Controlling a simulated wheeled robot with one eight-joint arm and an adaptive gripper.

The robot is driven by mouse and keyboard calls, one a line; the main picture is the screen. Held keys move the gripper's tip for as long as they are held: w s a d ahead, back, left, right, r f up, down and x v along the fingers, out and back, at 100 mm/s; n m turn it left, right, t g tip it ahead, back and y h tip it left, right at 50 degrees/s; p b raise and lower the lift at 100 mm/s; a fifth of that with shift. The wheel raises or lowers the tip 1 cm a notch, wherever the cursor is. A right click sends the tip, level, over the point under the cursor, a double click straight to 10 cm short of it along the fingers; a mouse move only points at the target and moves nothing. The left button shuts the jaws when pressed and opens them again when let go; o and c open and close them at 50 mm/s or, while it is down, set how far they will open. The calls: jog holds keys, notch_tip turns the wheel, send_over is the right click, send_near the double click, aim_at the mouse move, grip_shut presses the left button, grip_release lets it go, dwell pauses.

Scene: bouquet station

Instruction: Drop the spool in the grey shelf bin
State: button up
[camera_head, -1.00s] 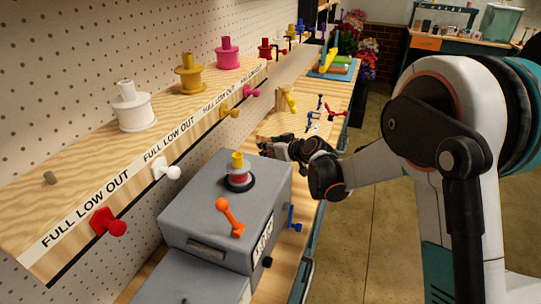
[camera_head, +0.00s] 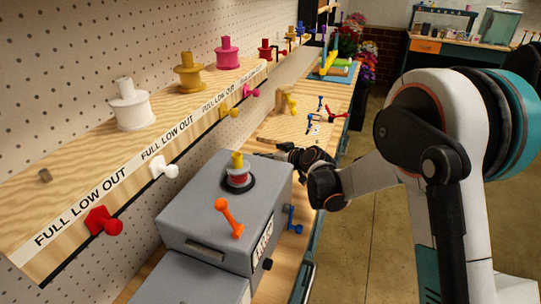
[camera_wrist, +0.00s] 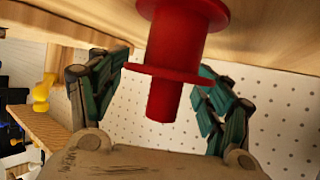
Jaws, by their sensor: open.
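My gripper (camera_head: 272,155) reaches in just beyond the grey box, at bench level beside the pegboard. In the wrist view its two green-padded fingers (camera_wrist: 160,98) are spread apart. A red spool-shaped piece (camera_wrist: 174,72) with a wide flange and a narrower end pointing down shows between the fingers, with visible space on both sides. Its upper end is cut off by the frame, and I cannot make it out in the head view. I cannot tell whether this box is the named bin.
White (camera_head: 131,104), gold (camera_head: 189,74) and magenta (camera_head: 227,53) spools stand on the wooden shelf (camera_head: 70,195), with coloured knobs along its front. An orange lever (camera_head: 229,217) sticks up from the grey box.

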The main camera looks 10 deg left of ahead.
jog(key=shift+r, duration=0.1)
jog(key=shift+s+d+r, duration=0.15)
jog(key=shift+r, duration=0.05)
jog(key=p+v, duration=0.3)
jog(key=v, duration=0.8)
jog(key=shift+s+d, duration=0.15)
jog(key=shift+s, duration=0.1)
jog(key=shift+r, duration=0.15)
jog(key=s+d+r+m+h, duration=0.2)
jog(key=s+d+r, duration=0.35)
jog(key=d, duration=0.25)
jog(key=s+d+r+m+h, duration=0.2)
jog(key=s+d+r, duration=0.2)
jog(key=s+d, duration=0.3)
jog(key=s+d+m+h, duration=0.2)
jog(key=s+d, duration=0.5)
jog(key=s, duration=0.2)
jog(key=s+d+m+g+h, duration=0.1)
jog(key=s+d+m+h, duration=0.2)
jog(key=s+d, duration=0.4)
jog(key=s, duration=0.3)
jog(key=shift+d+f, duration=0.25)
jog(key=shift+d, duration=0.05)
jog(key=shift+o, duration=0.9)
jog(key=shift+s+d+f+g+h, duration=0.1)
jog(key=shift+s+d+g+h, duration=0.1)
jog(key=shift+g+h, duration=0.1)
